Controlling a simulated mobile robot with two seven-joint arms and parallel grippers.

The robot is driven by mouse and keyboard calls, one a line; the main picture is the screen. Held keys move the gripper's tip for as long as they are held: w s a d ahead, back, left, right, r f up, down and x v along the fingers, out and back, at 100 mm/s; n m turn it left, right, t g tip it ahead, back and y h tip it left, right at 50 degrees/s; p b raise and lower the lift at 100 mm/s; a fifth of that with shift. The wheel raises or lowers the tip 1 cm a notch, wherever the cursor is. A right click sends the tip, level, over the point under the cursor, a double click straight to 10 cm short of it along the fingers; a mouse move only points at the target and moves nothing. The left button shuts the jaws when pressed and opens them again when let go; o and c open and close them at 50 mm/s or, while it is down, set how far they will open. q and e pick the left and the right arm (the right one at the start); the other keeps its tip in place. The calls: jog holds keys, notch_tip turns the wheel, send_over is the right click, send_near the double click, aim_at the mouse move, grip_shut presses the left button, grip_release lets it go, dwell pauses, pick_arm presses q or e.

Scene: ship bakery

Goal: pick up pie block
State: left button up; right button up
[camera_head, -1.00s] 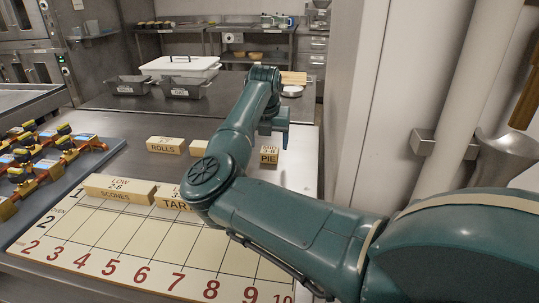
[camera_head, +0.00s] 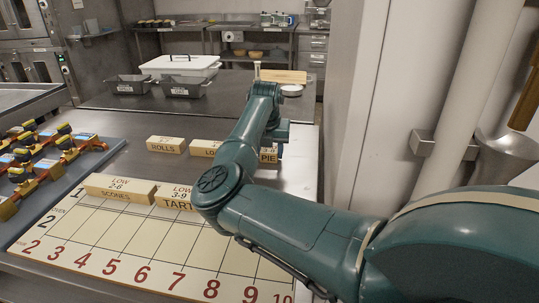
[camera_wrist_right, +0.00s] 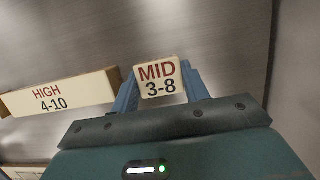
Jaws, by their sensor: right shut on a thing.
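The pie block is a cream block lettered PIE (camera_head: 267,156). It shows in the head view beside my right forearm, partly hidden by it. In the right wrist view the block's top, marked MID 3-8 (camera_wrist_right: 158,79), sits between the two blue fingers of my right gripper (camera_wrist_right: 160,88). The gripper is shut on it. In the head view my right wrist is over the block and hides the fingertips. I cannot tell whether the block is clear of the steel table. My left gripper is not in view.
A block lettered LO (camera_head: 203,149), partly hidden, stands left of the pie block. The rolls block (camera_head: 166,145) is farther left. Scones (camera_head: 119,188) and tart (camera_head: 175,197) blocks lie on the numbered board (camera_head: 110,240). A wall panel (camera_head: 350,110) rises at the right.

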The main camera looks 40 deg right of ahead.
jog(key=shift+c, duration=0.6)
jog(key=shift+r, duration=0.55)
notch_tip(320, 180, up, 27)
jog(key=p, duration=0.1)
